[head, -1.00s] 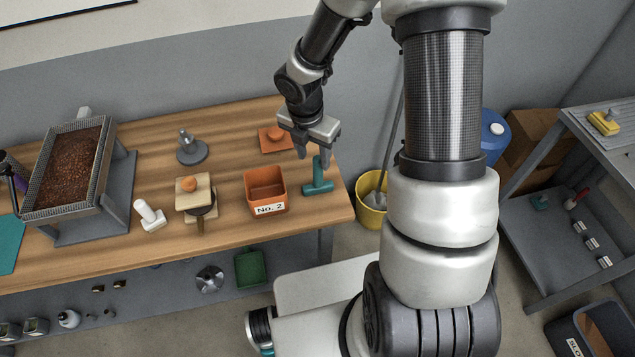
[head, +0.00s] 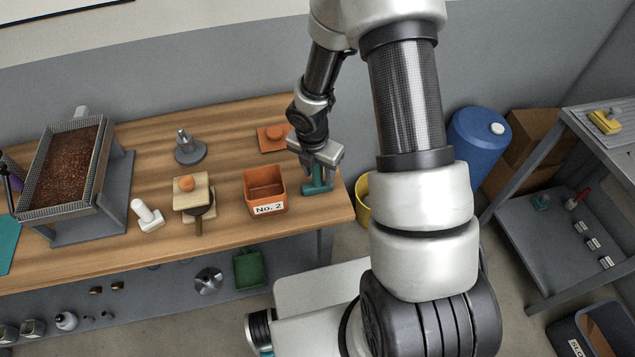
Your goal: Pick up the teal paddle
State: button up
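The teal paddle (head: 317,190) is a T-shaped piece at the right end of the wooden bench, with its crossbar low on the bench top and its handle upward. My gripper (head: 319,175) points down over it, with its fingers beside the upper handle. The fingers and palm hide most of the handle. I cannot tell whether the fingers touch it or have closed on it. The paddle appears to rest on the bench.
An orange bin marked No. 2 (head: 264,192) stands just left of the paddle. An orange block with a knob (head: 271,139) lies behind it. The wooden bench (head: 110,246) ends close to the paddle's right. A yellow bucket (head: 362,205) stands beyond that edge.

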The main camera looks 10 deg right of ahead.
grip_shut()
jog(key=shift+r, duration=0.1)
